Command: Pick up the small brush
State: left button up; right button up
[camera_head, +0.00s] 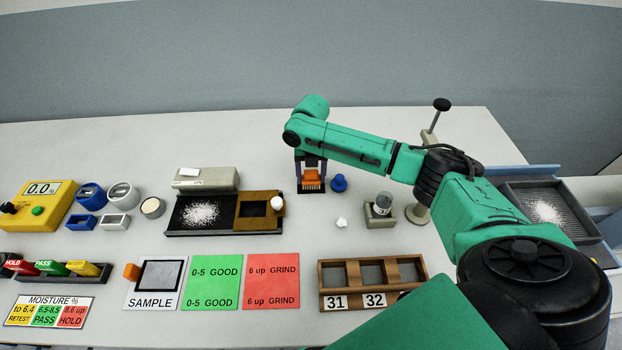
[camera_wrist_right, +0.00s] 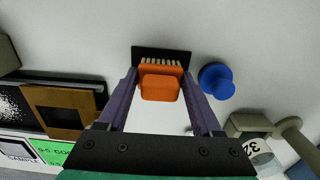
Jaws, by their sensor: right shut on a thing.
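The small brush (camera_head: 312,177) has an orange back and pale bristles and stands at a dark base plate on the table. It also shows in the right wrist view (camera_wrist_right: 160,83), between the two purple fingers. My right gripper (camera_head: 311,172) reaches down from above and is shut on the brush. In the right wrist view the gripper (camera_wrist_right: 160,88) has a finger on each side of the orange part. The bristles are over the dark plate (camera_wrist_right: 188,57); I cannot tell whether they touch it. My left gripper is not in view.
A blue knobbed piece (camera_head: 338,183) stands just right of the brush. A dark tray with white powder and a brown block (camera_head: 250,222) lies to the left. A grey holder with a jar (camera_head: 379,212) and a stand (camera_head: 418,213) are at right. White table is clear behind.

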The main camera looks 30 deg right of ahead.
notch_tip(320, 180, up, 15)
jog(key=b, duration=0.2)
jog(key=shift+f+b, duration=0.15)
jog(key=shift+b, duration=0.15)
notch_tip(320, 180, up, 5)
jog(key=p, duration=0.1)
send_over(311, 171)
jog(key=shift+r, duration=0.2)
